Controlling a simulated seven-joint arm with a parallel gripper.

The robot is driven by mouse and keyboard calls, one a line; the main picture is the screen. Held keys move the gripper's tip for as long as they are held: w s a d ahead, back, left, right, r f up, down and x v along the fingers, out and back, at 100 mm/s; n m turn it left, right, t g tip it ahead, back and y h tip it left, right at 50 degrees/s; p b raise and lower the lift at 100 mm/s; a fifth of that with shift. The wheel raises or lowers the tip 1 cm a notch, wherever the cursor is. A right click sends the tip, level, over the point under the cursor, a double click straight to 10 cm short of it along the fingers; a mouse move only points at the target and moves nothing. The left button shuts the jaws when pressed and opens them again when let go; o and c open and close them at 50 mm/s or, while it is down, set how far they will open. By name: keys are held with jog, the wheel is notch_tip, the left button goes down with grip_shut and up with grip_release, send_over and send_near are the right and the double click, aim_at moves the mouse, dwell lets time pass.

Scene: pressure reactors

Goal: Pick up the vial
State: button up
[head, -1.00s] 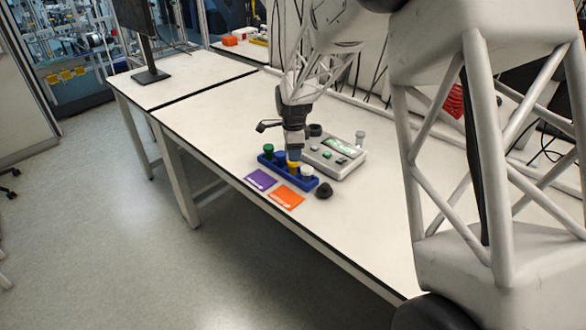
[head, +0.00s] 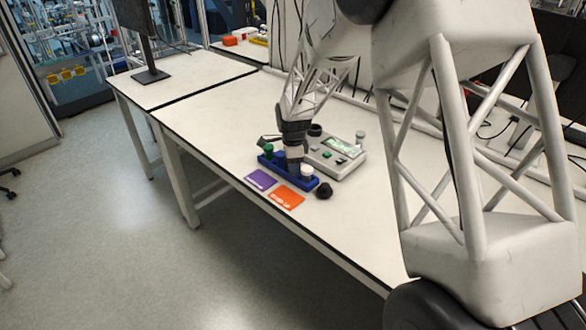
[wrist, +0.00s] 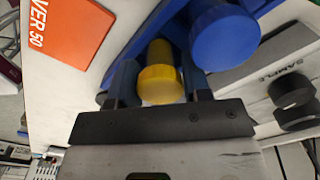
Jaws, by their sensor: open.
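A vial with a yellow cap (wrist: 160,76) stands in the blue rack (wrist: 140,27) in the wrist view. My gripper (wrist: 158,82) is open, with one finger on each side of the yellow cap. I cannot tell whether either finger touches it. In the head view my gripper (head: 293,168) is down at the blue rack (head: 267,160) and hides the yellow-capped vial.
A blue cap (wrist: 225,36) is close beside my gripper. Green (head: 268,149) and white (head: 307,170) caps also stand in the rack. A grey device (head: 345,165) lies behind; purple (head: 261,179) and orange (head: 286,197) cards and a black knob (head: 324,190) lie in front.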

dwell(0.3)
jog(key=c, duration=0.6)
jog(key=shift+o, duration=0.2)
jog(key=shift+r, duration=0.1)
jog(key=shift+r, duration=4.95)
jog(key=shift+w, duration=0.1)
jog(key=w+d+r, duration=0.1)
jog(key=w+d, duration=0.3)
jog(key=w, duration=0.6)
jog(key=w+d, duration=0.5)
jog(key=w, duration=0.5)
jog(key=shift+r, duration=0.35)
